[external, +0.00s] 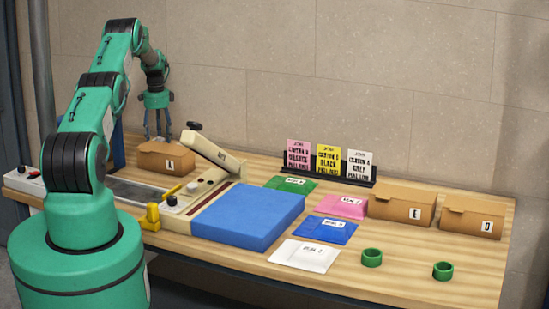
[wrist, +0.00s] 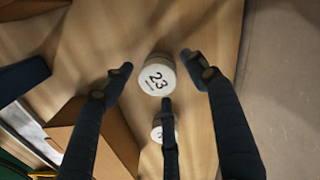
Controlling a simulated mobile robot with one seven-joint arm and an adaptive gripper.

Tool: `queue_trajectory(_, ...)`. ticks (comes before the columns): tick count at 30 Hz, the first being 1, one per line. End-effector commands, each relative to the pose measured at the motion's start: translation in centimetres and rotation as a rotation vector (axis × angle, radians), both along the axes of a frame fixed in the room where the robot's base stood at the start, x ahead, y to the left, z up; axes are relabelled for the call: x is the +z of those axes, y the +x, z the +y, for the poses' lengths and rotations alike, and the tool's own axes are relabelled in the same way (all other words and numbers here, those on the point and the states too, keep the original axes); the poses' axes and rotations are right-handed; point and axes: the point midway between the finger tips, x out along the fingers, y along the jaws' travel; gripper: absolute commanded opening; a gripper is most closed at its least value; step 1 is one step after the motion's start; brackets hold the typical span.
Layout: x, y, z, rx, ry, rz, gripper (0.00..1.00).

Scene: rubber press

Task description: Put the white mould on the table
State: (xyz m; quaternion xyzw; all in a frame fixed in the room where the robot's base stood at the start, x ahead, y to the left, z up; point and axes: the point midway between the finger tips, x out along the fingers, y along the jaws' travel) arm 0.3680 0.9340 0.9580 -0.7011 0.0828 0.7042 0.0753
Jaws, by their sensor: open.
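A white round piece marked 23 (wrist: 157,78), which looks like the white mould, stands on the wooden table (wrist: 205,100) in the wrist view. A second white round piece (wrist: 157,134) stands just below it in that view, partly hidden by a finger. My gripper (wrist: 160,76) is open, its three dark fingers spread around the piece marked 23, with nothing held. I cannot tell whether any finger touches it. In the external view my gripper (external: 157,132) points down at the table's far left end, behind a cardboard box. The white pieces cannot be made out there.
The cardboard box A (external: 166,158) is close to my gripper. The press (external: 205,180) has its lid raised, with a blue block (external: 248,215) beside it. Coloured packets, boxes E (external: 402,205) and D (external: 471,220), and two green rings (external: 371,258) are to the right. The wall is behind.

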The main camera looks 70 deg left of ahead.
Motion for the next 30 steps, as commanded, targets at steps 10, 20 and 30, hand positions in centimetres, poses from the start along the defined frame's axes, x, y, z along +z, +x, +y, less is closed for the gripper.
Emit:
queue_trajectory(10,5.8,0.1,0.1,0.000,0.002,0.000,0.58)
queue_trajectory(20,9.3,0.1,0.1,0.000,-0.001,0.000,0.58)
queue_trajectory(30,9.7,0.1,0.1,0.000,-0.001,0.000,0.58)
